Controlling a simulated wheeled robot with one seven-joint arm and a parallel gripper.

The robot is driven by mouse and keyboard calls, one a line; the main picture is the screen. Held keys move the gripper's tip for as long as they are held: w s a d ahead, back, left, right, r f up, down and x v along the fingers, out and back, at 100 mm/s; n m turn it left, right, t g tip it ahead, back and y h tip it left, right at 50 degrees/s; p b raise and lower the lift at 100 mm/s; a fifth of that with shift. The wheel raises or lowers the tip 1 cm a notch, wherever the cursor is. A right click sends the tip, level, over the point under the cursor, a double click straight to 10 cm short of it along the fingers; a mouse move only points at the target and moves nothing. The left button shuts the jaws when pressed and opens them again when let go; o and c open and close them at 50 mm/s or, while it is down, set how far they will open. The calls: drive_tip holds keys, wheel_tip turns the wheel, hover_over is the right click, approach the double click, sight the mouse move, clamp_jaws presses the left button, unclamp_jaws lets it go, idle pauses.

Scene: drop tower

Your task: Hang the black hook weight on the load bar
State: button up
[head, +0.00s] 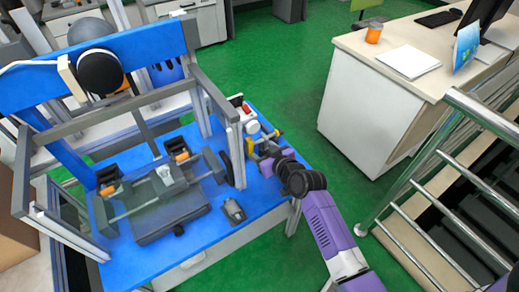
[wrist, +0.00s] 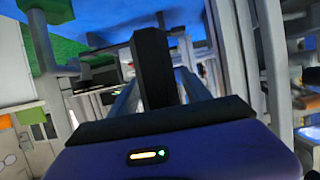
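A small dark grey block-like piece (head: 234,211) lies on the blue tabletop near its front edge; it may be the hook weight, but no hook is clear. A thin grey bar (head: 138,203) runs across the rig between two black-and-orange clamps; I cannot tell for certain that it is the load bar. My gripper (head: 262,152) is at the right edge of the blue table, beside the frame's right post, with its fingers partly hidden. In the wrist view a dark upright finger shape (wrist: 153,65) stands in the middle. No held object can be made out.
A black disc (head: 226,167) stands upright near the right post. Green floor is free behind; a white counter (head: 385,100) and metal railing (head: 400,190) are at right.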

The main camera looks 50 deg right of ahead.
drive_tip(key=shift+s+f, duration=0.1)
drive_tip(key=shift+f, duration=0.15)
drive_tip(key=s+a+r+n, duration=0.1)
drive_tip(key=s+a+r, duration=0.1)
drive_tip(key=s+a, duration=0.65)
drive_tip(key=s+a+r, duration=0.2)
drive_tip(key=s+a, duration=0.3)
drive_tip(key=s, duration=0.7)
drive_tip(key=s+a+r+n+t+y, duration=0.1)
drive_tip(key=s+a+r+n+y, duration=0.1)
drive_tip(key=s+a+r, duration=0.7)
drive_tip(key=s+r+y, duration=0.1)
drive_tip(key=s+r, duration=0.1)
drive_tip(key=s, duration=0.2)
drive_tip(key=shift+s+a+r+t+y, duration=0.3)
drive_tip(key=shift+a+t+y, duration=0.1)
idle(0.9)
